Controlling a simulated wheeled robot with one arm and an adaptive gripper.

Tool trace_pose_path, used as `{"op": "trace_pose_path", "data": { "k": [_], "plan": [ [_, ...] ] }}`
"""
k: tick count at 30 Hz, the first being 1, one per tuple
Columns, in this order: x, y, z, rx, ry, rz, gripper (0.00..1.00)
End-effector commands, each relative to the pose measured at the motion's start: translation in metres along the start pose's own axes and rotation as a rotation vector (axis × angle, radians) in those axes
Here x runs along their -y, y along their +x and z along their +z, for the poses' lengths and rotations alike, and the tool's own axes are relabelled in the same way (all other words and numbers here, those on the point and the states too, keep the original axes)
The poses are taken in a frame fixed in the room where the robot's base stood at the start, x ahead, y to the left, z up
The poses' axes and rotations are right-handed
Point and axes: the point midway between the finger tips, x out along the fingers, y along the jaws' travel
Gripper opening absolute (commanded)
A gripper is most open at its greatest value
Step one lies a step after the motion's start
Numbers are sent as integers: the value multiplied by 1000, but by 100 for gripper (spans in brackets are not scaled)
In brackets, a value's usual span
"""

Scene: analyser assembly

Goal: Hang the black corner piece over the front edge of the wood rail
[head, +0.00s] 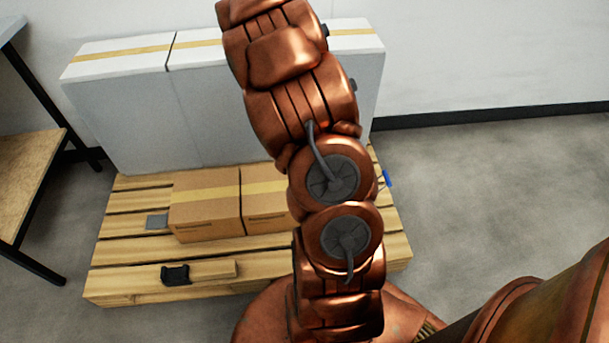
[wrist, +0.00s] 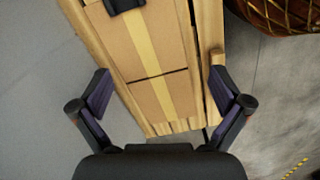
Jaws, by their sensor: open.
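In the head view, a black corner piece (head: 175,275) sits near the front left of the pallet, touching or right beside the left end of a short wood rail (head: 214,268). In the wrist view, my gripper (wrist: 161,90) is open and empty above the cardboard boxes, its two fingers wide apart. A short wood piece (wrist: 217,55), probably the rail, shows beside the right finger. The corner piece cannot be made out there. A dark object (wrist: 124,4), cut off at the top edge, lies on a box; I cannot tell what it is. My arm hides the gripper in the head view.
Two cardboard boxes (head: 205,203) stand on the wooden pallet (head: 120,250), with large white boxes (head: 130,110) behind. A grey plate (head: 157,222) lies left of the cardboard boxes. A table (head: 30,170) stands at the left. The floor at right (head: 480,190) is clear.

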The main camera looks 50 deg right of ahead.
Motion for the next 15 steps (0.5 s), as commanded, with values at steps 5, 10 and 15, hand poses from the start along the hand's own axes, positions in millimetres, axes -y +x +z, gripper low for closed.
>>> {"op": "trace_pose_path", "data": {
  "k": [5,10,15],
  "plan": [
    [-36,80,16,-11,-92,5,100],
    [-61,135,28,-24,-177,13,100],
    [-74,168,36,-34,-231,20,100]
  ]
}}
